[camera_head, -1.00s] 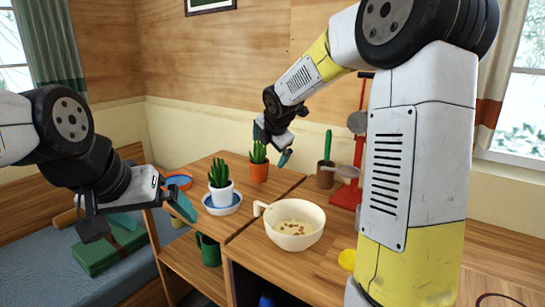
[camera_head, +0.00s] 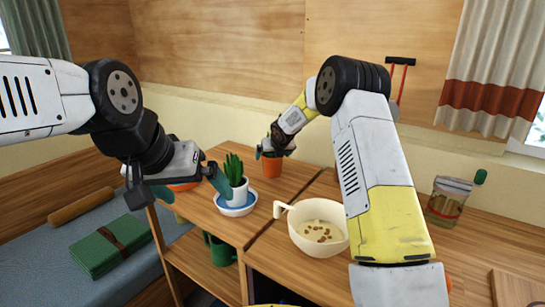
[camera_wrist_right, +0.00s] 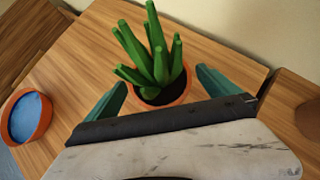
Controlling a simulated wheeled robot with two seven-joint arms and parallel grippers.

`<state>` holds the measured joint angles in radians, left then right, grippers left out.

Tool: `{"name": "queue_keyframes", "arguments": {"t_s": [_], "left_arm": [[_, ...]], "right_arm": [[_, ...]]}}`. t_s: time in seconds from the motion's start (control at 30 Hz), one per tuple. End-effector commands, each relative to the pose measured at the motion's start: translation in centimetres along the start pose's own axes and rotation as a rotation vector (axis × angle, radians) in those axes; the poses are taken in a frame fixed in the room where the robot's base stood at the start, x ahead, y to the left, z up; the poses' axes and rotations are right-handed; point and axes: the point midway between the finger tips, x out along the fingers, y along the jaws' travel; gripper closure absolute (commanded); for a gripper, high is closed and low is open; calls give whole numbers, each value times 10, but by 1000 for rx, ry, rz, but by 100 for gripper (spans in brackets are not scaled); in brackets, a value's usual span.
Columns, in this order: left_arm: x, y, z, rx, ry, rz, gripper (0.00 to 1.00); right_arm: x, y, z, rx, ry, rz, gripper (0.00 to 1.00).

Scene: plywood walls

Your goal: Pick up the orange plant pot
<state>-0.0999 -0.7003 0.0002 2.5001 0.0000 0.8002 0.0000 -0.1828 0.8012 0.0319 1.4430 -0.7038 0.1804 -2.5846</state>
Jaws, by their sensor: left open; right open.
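The orange plant pot (camera_head: 272,167) stands at the back of the wooden table, below my right gripper (camera_head: 271,153), which hides its plant in the head view. In the right wrist view the orange pot (camera_wrist_right: 166,100) holds a spiky green plant (camera_wrist_right: 150,52). There my right gripper (camera_wrist_right: 160,92) is open, one finger on each side of the pot. I cannot tell whether the fingers touch it. My left gripper (camera_head: 178,187) is open and empty, with one finger close to the white pot (camera_head: 237,190) with a green plant.
The white pot stands on a white and blue saucer (camera_head: 236,209). A cream bowl (camera_head: 318,243) with brown bits stands at the front, and a lidded jar (camera_head: 447,202) at right. An orange dish with blue inside (camera_wrist_right: 27,118) lies left. A green mug (camera_head: 221,250) sits lower.

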Motion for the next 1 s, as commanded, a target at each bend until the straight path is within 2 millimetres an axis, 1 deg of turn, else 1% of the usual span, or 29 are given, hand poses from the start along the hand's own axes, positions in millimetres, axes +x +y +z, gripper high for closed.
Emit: {"name": "queue_keyframes", "arguments": {"t_s": [0.03, 0.13, 0.23, 0.4, 0.47, 0.5, 0.77, 0.8, 0.87, 0.9, 1.0], "left_arm": [[0, 0, 0, 0, 0, 0, 0], [0, 0, 0, 0, 0, 0, 0], [0, 0, 0, 0, 0, 0, 0], [0, 0, 0, 0, 0, 0, 0], [0, 0, 0, 0, 0, 0, 0], [0, 0, 0, 0, 0, 0, 0], [0, 0, 0, 0, 0, 0, 0], [0, 0, 0, 0, 0, 0, 0], [0, 0, 0, 0, 0, 0, 0], [0, 0, 0, 0, 0, 0, 0], [0, 0, 0, 0, 0, 0, 0]], "right_arm": [[9, 0, -1, 0, 1, 0, 0], [18, 0, 0, 1, 1, 0, 0], [22, 0, 0, 1, 0, 0, 0], [22, 0, 0, 1, 0, 0, 0], [21, 0, 0, 1, 0, 0, 10], [21, 0, 0, 1, 0, 0, 18], [21, 0, 0, 1, 0, 0, 69], [21, 0, 0, 1, 0, 0, 77], [21, 0, 0, 1, 0, 0, 88], [20, 0, 2, 1, -4, 1, 90], [20, 0, 2, 1, -4, 1, 90]]}}
